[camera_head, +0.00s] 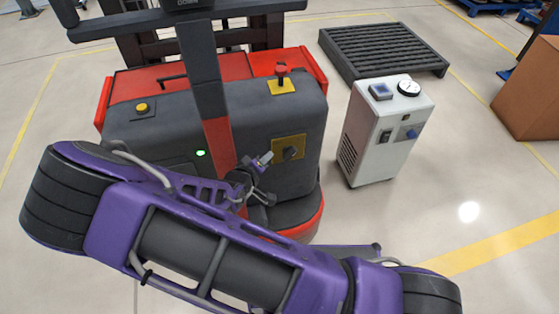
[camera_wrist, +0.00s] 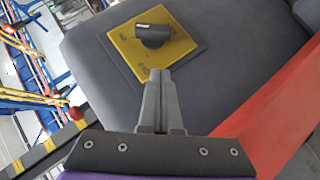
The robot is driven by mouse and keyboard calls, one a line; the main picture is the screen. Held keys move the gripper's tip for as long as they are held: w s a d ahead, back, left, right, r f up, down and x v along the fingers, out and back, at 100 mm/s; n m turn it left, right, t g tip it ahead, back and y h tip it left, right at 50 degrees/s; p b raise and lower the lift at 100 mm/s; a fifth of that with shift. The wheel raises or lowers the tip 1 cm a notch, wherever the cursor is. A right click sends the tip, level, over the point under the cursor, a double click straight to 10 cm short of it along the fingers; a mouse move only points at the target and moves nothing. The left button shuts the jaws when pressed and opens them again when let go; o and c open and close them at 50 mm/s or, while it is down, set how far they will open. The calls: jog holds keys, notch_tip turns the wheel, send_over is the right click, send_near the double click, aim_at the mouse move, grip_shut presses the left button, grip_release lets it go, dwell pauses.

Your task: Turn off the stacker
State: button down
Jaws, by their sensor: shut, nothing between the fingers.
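The stacker (camera_head: 262,125) is a grey and red machine in the middle of the head view. A lit green lamp (camera_head: 200,153) shows on its front. A black rotary knob (camera_head: 290,153) sits on a yellow plate (camera_head: 278,143) at the right of its front. The knob (camera_wrist: 153,35) also shows in the wrist view, just beyond my fingertips. A red mushroom button (camera_head: 281,69) stands on a yellow base on top, and a yellow button (camera_head: 142,107) is at the left. My gripper (camera_head: 265,159) is shut and empty, left of the knob; its fingertips (camera_wrist: 159,74) point toward the plate's lower edge. Contact cannot be told.
A white cabinet (camera_head: 385,135) with a gauge and switches stands right of the stacker. A dark slatted pallet (camera_head: 380,50) lies behind it. A cardboard box (camera_head: 530,90) is at the far right. The stacker's upright column (camera_head: 202,70) rises left of my gripper. Open floor lies at right.

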aim_at(284, 154)
jog(key=w+d+f, duration=0.2)
jog(key=shift+w+d+f+b, duration=0.2)
jog(key=shift+d+f+b, duration=0.15)
jog(key=shift+f, duration=0.05)
jog(key=shift+w+d+f, duration=0.15)
jog(key=shift+d+f, duration=0.25)
jog(key=shift+d, duration=0.1)
